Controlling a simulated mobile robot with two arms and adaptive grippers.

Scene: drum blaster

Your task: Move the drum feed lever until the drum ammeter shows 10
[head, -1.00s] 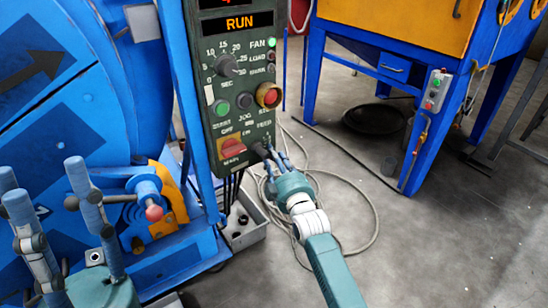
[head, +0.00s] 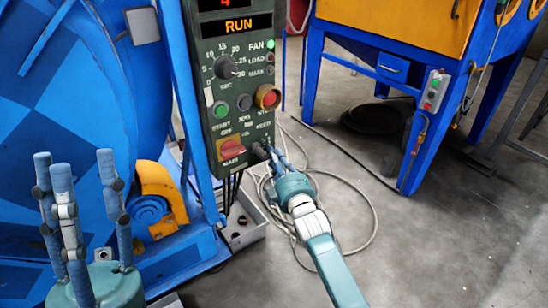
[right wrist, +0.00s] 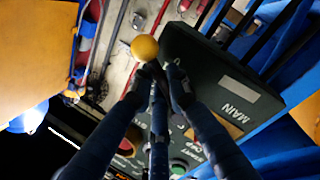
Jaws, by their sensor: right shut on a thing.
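The green control panel (head: 230,100) stands in the middle of the head view. My right gripper (head: 268,151) is at the panel's lower right, shut on the dark feed lever (head: 257,151) by the FEED label. In the right wrist view its fingers (right wrist: 158,72) close together, with a yellow ball (right wrist: 145,47) just past them. My left gripper (head: 75,165) points up, fingers apart and empty.
The blue drum (head: 70,100) fills the left side, with an orange bracket (head: 165,190) by its base. A red MAIN switch (head: 232,146) sits left of the lever. A coiled cable (head: 350,240) lies on the floor. A blue-legged orange cabinet (head: 390,25) stands at right.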

